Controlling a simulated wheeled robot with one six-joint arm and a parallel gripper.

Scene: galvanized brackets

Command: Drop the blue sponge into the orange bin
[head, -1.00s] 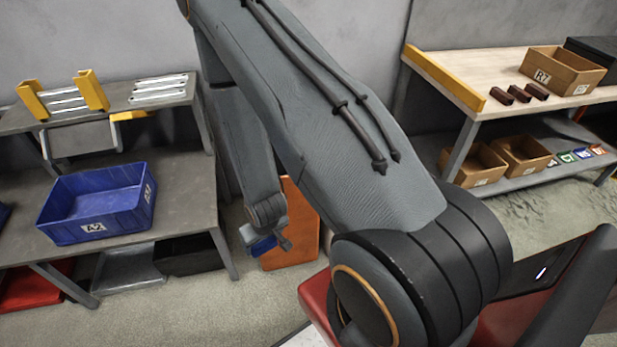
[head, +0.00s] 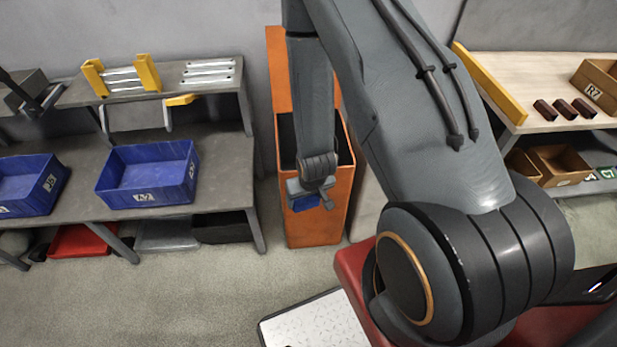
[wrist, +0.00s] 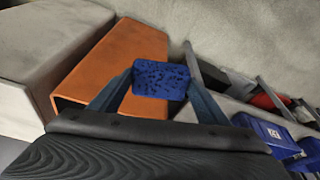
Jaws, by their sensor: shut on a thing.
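My gripper (head: 312,201) is shut on the blue sponge (head: 304,204). In the head view the sponge shows in front of the orange bin's upper front face. The orange bin (head: 314,233) stands on the floor right of the grey bench, with a dark opening at its top and a raised orange panel behind. My arm hides part of the opening. In the wrist view the sponge (wrist: 161,79) sits between the two fingers of my gripper (wrist: 160,82), with the orange bin (wrist: 95,70) behind it and to the left.
A grey bench (head: 80,212) at left holds blue bins, one marked A7 (head: 150,196). Yellow brackets (head: 148,72) sit on its upper shelf. A wooden-topped bench (head: 545,75) with cardboard boxes stands at right. The floor (head: 190,290) in front of the left bench is clear.

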